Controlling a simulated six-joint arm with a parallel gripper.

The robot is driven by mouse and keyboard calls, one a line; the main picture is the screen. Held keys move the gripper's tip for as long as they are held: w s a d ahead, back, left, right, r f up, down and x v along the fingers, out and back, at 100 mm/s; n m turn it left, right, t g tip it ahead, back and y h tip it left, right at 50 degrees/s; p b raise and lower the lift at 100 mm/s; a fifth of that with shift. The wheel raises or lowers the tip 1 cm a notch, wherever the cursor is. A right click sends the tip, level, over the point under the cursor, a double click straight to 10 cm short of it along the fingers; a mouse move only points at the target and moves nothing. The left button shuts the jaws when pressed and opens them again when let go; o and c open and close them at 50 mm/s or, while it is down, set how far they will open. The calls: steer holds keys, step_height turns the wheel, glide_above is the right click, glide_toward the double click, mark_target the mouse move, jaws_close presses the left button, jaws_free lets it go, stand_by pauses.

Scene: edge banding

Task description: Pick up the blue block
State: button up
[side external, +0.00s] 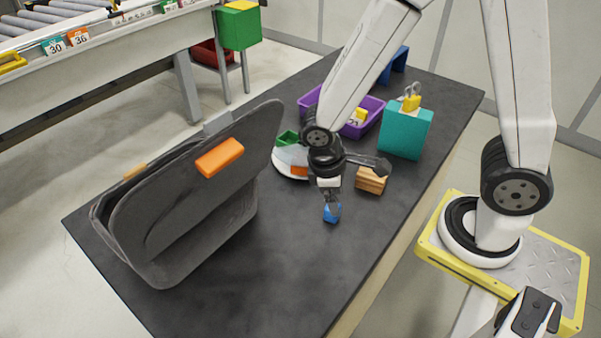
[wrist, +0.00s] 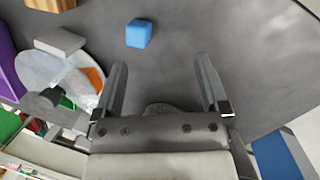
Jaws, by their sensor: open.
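In the wrist view the blue block (wrist: 139,34) lies just beyond the fingertips, closer to the left finger's line than the right's. My gripper (side external: 329,198) points down above the block in the side view, and its fingers overlap the block's upper part there. In the wrist view my gripper (wrist: 162,62) has its two fingers wide apart with nothing between them. I cannot tell the exact height of the fingertips over the block.
A wooden block (side external: 371,180) and a teal box (side external: 405,130) stand to the right and behind. A pale round plate (wrist: 52,75) with coloured pieces and a purple bin (side external: 375,108) lie behind. The table front (side external: 270,285) is clear.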

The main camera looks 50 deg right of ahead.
mark_target(330, 216)
steer(key=a+f+n+h, duration=0.1)
steer(key=f+n+h, duration=0.2)
steer(key=n, duration=0.1)
steer(key=a+f+n+t+h, duration=0.1)
steer(key=f+n+h, duration=0.1)
steer(key=n+h, duration=0.1)
steer(key=a+f+n+t+h, duration=0.1)
steer(key=f+n+h, duration=0.2)
steer(key=n, duration=0.2)
steer(key=shift+f+h, duration=0.3)
steer(key=shift+h, duration=0.1)
steer(key=shift+w+a+f+n+t+h, duration=0.15)
steer(key=shift+a+f+n+t+h, duration=0.15)
steer(key=shift+n+t, duration=0.4)
steer(key=shift+w+a+f+n+t+h, duration=0.2)
steer(key=shift+a+f+n+t, duration=0.15)
steer(key=shift+n+t, duration=0.35)
steer(key=shift+d, duration=0.1)
steer(key=shift+x, duration=3.85)
steer(key=shift+s, duration=0.1)
jaws_close()
